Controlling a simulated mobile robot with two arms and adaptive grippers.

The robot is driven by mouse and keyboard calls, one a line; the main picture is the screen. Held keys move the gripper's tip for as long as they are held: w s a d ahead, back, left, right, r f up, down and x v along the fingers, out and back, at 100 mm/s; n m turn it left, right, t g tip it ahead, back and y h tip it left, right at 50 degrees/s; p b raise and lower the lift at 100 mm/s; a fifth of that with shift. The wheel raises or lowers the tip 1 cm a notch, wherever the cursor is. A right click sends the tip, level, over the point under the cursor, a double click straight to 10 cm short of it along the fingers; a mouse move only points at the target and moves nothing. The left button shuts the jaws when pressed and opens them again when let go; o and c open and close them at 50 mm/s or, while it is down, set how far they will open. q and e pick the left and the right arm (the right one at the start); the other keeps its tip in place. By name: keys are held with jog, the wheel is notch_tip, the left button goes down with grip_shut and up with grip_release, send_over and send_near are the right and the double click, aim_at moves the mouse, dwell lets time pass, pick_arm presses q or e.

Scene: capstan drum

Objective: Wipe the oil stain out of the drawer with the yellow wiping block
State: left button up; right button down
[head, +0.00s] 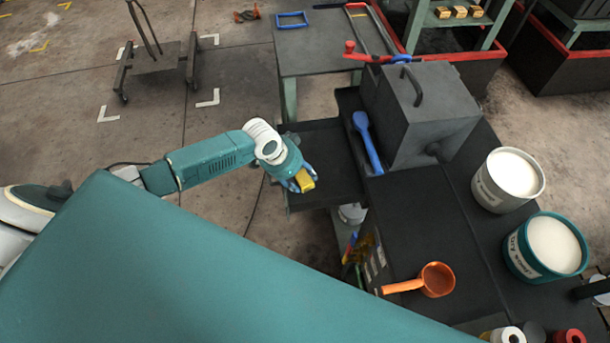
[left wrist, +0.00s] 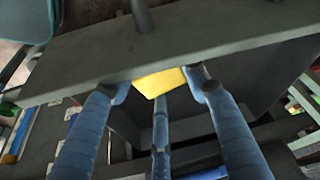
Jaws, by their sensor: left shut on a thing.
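My left gripper (head: 299,179) is shut on the yellow wiping block (head: 305,180), at the left part of the open dark drawer (head: 332,158). In the head view the block overlaps the drawer's floor area; I cannot tell whether it touches it. In the left wrist view the yellow block (left wrist: 160,82) sits between the tips of my blue fingers (left wrist: 158,90), close to a grey panel. I cannot make out the oil stain; the gripper may cover part of the drawer. My right gripper is not in view.
An orange ladle (head: 436,280) and two pails (head: 507,180) are on the dark bench. Open floor lies to the left.

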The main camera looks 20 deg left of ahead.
aim_at(329, 179)
pick_arm(q)
jog(key=shift+s+a, duration=0.7)
jog(key=shift+a, duration=0.35)
jog(key=shift+f, duration=0.1)
jog(key=shift+d, duration=0.1)
jog(key=shift+w+d+r, duration=0.2)
jog(key=shift+w+d, duration=0.55)
jog(key=shift+d, duration=0.15)
jog(key=shift+w+d+b, duration=0.2)
jog(key=shift+w+d, duration=0.45)
jog(key=shift+d, duration=0.3)
jog(key=shift+w+d+b, duration=0.15)
jog(key=shift+w+d, duration=0.45)
jog(key=shift+d, duration=0.3)
jog(key=shift+w+d+f+b, duration=0.15)
jog(key=shift+w+d, duration=0.1)
jog(key=shift+d, duration=0.2)
jog(key=shift+w+d+b, duration=0.1)
jog(key=shift+w+d, duration=0.15)
jog(key=shift+d, duration=0.2)
jog(key=shift+w+d+f+b, duration=0.15)
jog(key=shift+w+d, duration=0.1)
jog(key=shift+d, duration=0.2)
jog(key=shift+r, duration=0.1)
jog(key=shift+r, duration=0.1)
